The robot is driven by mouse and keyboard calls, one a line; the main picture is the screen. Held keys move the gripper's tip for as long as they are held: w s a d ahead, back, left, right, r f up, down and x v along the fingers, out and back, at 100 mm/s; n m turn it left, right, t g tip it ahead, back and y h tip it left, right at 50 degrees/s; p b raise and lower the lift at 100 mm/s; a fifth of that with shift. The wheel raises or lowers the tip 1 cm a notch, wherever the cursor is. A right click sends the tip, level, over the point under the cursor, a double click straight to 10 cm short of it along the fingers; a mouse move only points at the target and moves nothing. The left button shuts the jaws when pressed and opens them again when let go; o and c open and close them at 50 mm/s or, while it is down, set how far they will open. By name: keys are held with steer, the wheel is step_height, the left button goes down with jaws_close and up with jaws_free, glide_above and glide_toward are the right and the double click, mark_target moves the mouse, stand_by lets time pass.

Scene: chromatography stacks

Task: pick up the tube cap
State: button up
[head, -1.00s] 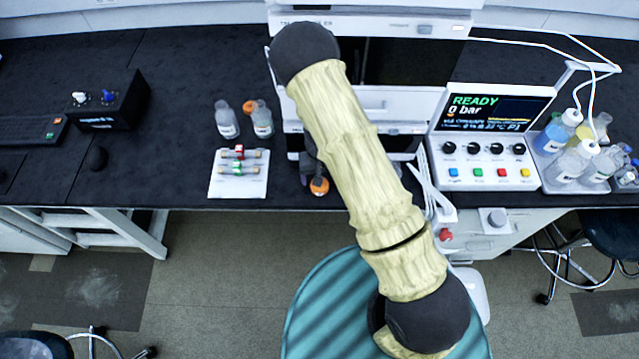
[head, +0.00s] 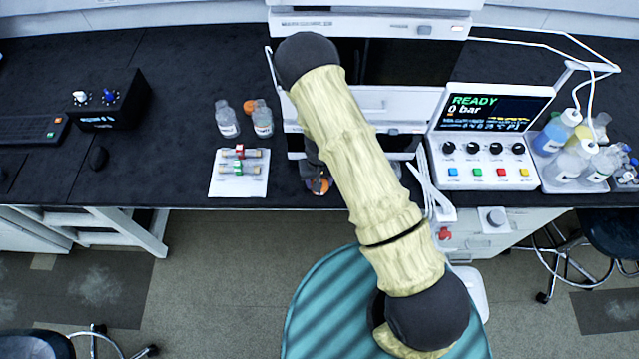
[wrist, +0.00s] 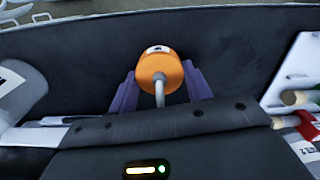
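The tube cap (wrist: 160,68) is orange, with a pale grey tube running from it toward my gripper's body in the wrist view. My gripper (wrist: 159,78) has its two dark purple fingers spread, one on each side of the cap. The fingers look very close to the cap's sides; I cannot tell whether they touch. In the head view the cap (head: 318,187) shows only in small orange patches at the bench's front edge, mostly hidden by my gripper (head: 315,172).
A white rack (head: 226,187) with red- and green-marked tubes lies left of my gripper. Two clear bottles (head: 227,120) and another orange item (head: 250,106) stand behind it. The white instrument stack (head: 375,102) rises close behind, and a control panel (head: 485,150) stands to the right.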

steer(key=shift+c, duration=0.9)
steer(key=shift+r, duration=0.1)
step_height(320, 180, up, 10)
steer(key=shift+f+b, duration=0.1)
steer(key=shift+b, duration=0.35)
steer(key=shift+d, duration=0.1)
